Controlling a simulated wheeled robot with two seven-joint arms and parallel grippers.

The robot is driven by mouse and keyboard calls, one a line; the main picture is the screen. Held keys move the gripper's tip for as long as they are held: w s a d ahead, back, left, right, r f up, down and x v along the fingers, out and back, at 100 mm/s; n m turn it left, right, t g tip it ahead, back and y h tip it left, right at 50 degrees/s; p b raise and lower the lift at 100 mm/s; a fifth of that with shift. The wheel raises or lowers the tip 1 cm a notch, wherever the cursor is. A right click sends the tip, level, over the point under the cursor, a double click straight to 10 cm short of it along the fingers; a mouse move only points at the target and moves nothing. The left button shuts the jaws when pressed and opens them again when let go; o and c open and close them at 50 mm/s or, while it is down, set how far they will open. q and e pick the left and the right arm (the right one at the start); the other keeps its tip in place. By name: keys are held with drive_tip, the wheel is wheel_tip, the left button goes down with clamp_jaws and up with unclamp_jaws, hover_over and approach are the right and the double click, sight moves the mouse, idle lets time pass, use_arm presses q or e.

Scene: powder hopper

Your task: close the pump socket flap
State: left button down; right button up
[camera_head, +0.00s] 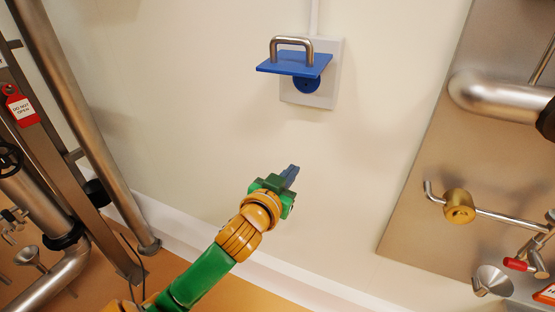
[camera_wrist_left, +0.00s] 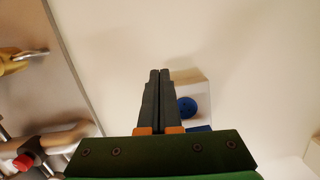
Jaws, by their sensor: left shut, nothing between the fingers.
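The pump socket is a white wall box (camera_head: 325,95) at the upper middle of the head view. Its blue flap (camera_head: 296,64) is raised and sticks out from the wall, with a steel loop handle (camera_head: 292,42) on top. The round blue socket face (camera_head: 306,84) shows under the flap, and it also shows in the left wrist view (camera_wrist_left: 187,107). My left gripper (camera_head: 292,170) is shut and empty, below the socket and apart from it. In the wrist view its fingers (camera_wrist_left: 159,73) partly hide the socket box. My right gripper is not in view.
Steel pipes and a frame (camera_head: 80,120) with a red tag (camera_head: 20,105) stand at the left. A steel panel (camera_head: 420,215) with a brass valve (camera_head: 459,207) and pipes is at the right. The pale wall around the socket is clear.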

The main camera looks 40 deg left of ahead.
use_arm(q)
wheel_tip(320, 180, up, 10)
drive_tip(key=a+t, duration=0.2)
drive_tip(key=t, duration=0.1)
wheel_tip(320, 180, up, 21)
drive_tip(key=n+t+y+p, duration=0.1)
drive_tip(key=t+y+p, duration=0.1)
drive_tip(key=t+p, duration=0.35)
hover_over(286, 68)
wheel_tip(286, 68, down, 4)
drive_tip(key=shift+d+f, duration=0.1)
drive_tip(key=shift+f+g, duration=0.25)
drive_tip(key=shift+f, duration=0.05)
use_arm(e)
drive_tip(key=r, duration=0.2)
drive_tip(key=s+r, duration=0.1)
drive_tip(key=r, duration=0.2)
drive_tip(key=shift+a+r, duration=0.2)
